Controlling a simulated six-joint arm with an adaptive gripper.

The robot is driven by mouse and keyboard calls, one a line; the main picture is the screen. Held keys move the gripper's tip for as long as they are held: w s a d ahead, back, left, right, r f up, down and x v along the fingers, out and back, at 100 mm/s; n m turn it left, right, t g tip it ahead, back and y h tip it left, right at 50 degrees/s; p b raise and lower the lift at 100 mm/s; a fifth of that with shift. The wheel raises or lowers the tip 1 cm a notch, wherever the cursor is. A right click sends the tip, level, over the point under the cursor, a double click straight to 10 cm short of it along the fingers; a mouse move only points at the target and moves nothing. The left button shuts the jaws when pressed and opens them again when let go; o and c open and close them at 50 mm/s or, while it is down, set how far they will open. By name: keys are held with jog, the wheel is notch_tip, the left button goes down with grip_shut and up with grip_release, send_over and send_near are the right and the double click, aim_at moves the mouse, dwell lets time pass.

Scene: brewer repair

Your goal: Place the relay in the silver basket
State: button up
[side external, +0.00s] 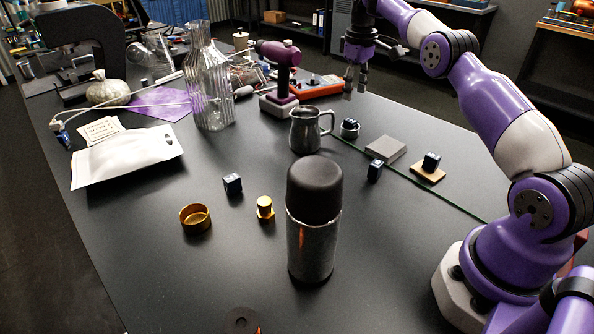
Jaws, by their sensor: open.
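A small dark cube-shaped relay (350,123) sits in the small round silver basket (350,134), a little right of the metal pitcher. Similar dark cubes stand elsewhere: one on the bare table (232,184) at the left, one near the green line (374,171), and one on a tan pad (428,175). My gripper (355,88) is open, fingers pointing down, higher in the picture than the silver basket and apart from it. Nothing shows between its fingers. The lower part of the relay in the basket is hidden by the rim.
A metal pitcher (307,130) stands close left of the basket, and a grey flat block (385,149) lies to its right. A tall black-capped flask (312,240), a gold basket (195,218) and a brass piece (265,207) stand nearer.

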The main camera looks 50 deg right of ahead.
jog(key=s+a+r+t, duration=0.3)
jog(key=s+a+r, duration=0.2)
jog(key=a+r, duration=0.7)
jog(key=s+a+f+t, duration=0.1)
jog(key=s+a+f, duration=0.2)
jog(key=s, duration=0.5)
jog(key=s+a+f+t, duration=0.1)
jog(key=s+a+f, duration=0.2)
jog(key=s+a, duration=0.3)
jog(key=shift+s+a, duration=0.2)
jog(key=shift+s, duration=0.75)
